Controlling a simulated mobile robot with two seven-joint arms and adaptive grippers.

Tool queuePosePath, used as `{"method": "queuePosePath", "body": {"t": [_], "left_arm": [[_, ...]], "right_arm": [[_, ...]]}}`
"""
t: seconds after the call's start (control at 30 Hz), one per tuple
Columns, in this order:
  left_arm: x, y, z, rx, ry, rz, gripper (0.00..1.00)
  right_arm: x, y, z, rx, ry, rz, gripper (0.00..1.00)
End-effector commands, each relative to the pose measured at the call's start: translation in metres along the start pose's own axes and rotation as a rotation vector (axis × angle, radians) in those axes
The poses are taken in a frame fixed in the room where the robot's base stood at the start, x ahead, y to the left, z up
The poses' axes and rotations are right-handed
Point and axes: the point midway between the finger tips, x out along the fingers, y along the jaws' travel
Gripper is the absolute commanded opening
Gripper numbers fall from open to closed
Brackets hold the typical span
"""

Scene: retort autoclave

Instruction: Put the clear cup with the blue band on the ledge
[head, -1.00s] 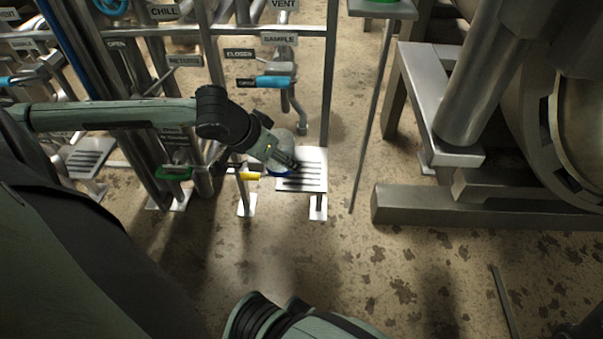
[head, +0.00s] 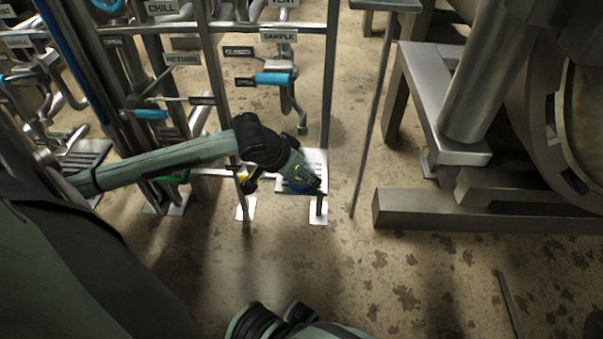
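My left gripper (head: 307,178) reaches in from the left, over the small slotted metal shelf (head: 318,156) below the SAMPLE spout. It covers most of the shelf, and its fingers are too small and dark to tell open from shut. A blue patch (head: 299,189), apparently the band of the clear cup, shows beside and under the gripper. The rest of the cup is mostly hidden, so I cannot tell whether it is held or resting on the shelf. Part of my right arm shows at the bottom edge, but its gripper is out of view.
A sample valve with a blue handle (head: 273,79) and a downward spout (head: 301,127) is above the shelf. Thin upright posts flank it. Another slotted shelf (head: 84,153) is at the left. A heavy steel frame (head: 480,208) stands at the right. The floor in front is mostly clear.

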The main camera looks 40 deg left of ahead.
Motion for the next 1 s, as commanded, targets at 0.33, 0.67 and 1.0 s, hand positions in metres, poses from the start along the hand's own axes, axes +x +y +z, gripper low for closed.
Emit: {"method": "queuePosePath", "body": {"t": [0.33,0.67,1.0], "left_arm": [[0.002,0.000,0.002,0.000,0.000,0.001,0.73],[-0.001,0.000,-0.001,-0.001,0.000,0.001,0.73],[-0.063,-0.001,-0.001,0.007,-0.002,-0.002,0.73]], "right_arm": [[0.001,0.000,0.000,-0.002,0.006,-0.005,0.40],[0.004,0.000,-0.001,-0.003,0.007,-0.005,0.40],[0.005,0.002,-0.004,0.006,-0.015,0.023,0.40]]}}
